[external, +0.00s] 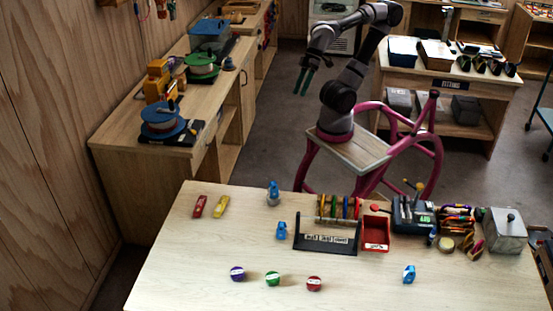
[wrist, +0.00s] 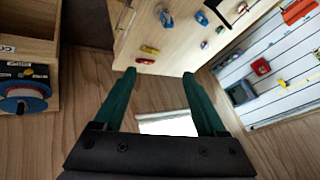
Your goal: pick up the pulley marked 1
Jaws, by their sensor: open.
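My gripper (external: 300,92) hangs in the air beyond the far edge of the pale table (external: 190,255), its green fingers apart and empty. In the wrist view my gripper (wrist: 159,73) is open with nothing between its fingers. Several small blue pieces that may be pulleys stand on the table: one at the back (external: 273,195), one by the rack (external: 281,231) and one at front right (external: 409,274). A purple disc (external: 237,273), a green disc (external: 273,279) and a red disc (external: 314,284) lie along the front. I cannot read a 1 on any of them.
A black rack (external: 328,245) with coloured rings, a red bin (external: 376,233) and a grey lidded box (external: 504,230) crowd the table's back right. Red (external: 200,206) and yellow (external: 221,207) pieces lie at the back left. The front left is clear. A side bench (external: 120,140) holds spools.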

